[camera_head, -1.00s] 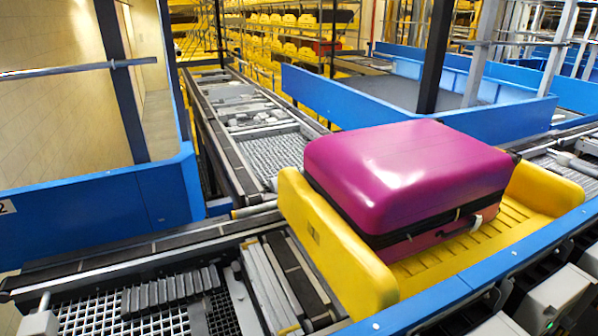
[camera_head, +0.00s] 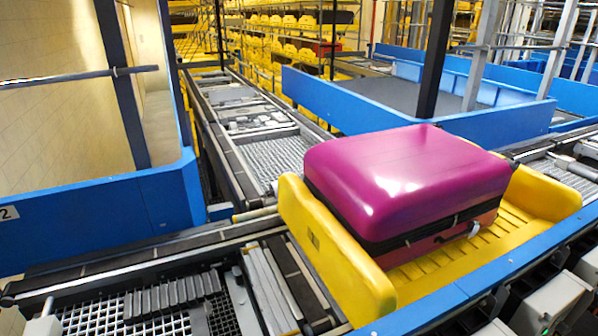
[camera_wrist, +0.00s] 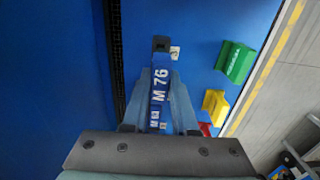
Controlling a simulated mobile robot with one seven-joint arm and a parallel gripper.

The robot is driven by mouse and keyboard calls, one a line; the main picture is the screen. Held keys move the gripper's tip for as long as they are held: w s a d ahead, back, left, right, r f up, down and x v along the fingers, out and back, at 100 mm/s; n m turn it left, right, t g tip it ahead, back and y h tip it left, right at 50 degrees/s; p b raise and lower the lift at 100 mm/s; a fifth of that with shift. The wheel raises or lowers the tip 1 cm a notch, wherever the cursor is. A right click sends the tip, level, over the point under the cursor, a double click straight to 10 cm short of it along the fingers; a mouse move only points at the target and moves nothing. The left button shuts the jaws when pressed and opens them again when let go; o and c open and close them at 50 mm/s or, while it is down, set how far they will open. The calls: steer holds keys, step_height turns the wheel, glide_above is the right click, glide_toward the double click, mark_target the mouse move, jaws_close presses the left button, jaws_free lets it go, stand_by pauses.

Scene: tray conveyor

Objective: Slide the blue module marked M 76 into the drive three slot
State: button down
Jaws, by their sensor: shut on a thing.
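The blue module marked M 76 (camera_wrist: 160,88) shows in the middle of the wrist view, long and narrow, with its lettering running lengthwise. My gripper (camera_wrist: 161,100) is shut on it, with one blue-grey finger along each side. A dark piece (camera_wrist: 160,44) lies at the module's far end, with a small whitish tag (camera_wrist: 175,52) beside it. I cannot tell whether the module touches the blue surface behind it. No slot marked drive three can be made out. My gripper and the module do not show in the head view.
In the wrist view a black slotted strip (camera_wrist: 115,55) runs left of the module. Green (camera_wrist: 235,62), yellow (camera_wrist: 215,105) and red (camera_wrist: 205,129) blocks stand to its right. In the head view a magenta suitcase (camera_head: 400,180) lies in a yellow tray (camera_head: 335,250) on the conveyor.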

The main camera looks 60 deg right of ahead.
step_height(320, 180, up, 4)
steer(key=p, duration=0.4)
steer(key=shift+p, duration=0.35)
